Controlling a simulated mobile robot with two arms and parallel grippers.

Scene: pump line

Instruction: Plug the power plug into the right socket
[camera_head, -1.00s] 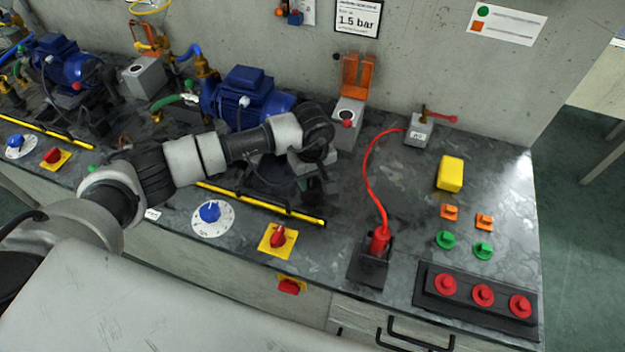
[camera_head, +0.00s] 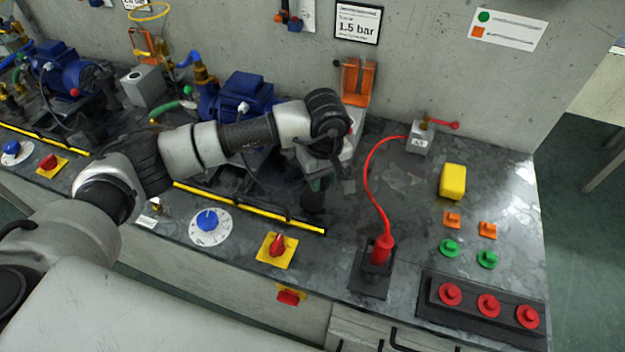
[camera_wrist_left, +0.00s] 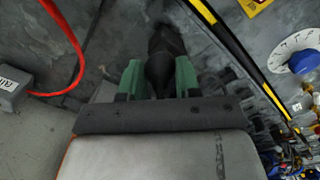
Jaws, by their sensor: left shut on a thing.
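My left gripper (camera_head: 317,180) is over the worktop in front of the right blue pump. In the left wrist view its green fingers (camera_wrist_left: 158,78) are shut on a black plug (camera_wrist_left: 166,45). In the head view the plug (camera_head: 313,200) shows only as a dark shape below the fingers, near the end of the yellow-edged strip. A grey box (camera_head: 353,118) behind my wrist is mostly covered by it. I cannot tell which fixture is the right socket. My right gripper is not in view.
A red plug-like piece (camera_head: 382,249) with a red cable stands in a black holder on the right. A yellow block (camera_head: 453,181), small coloured knobs and red buttons (camera_head: 488,305) lie beyond it. A red switch (camera_head: 277,248) and blue dial (camera_head: 208,221) are near the front edge.

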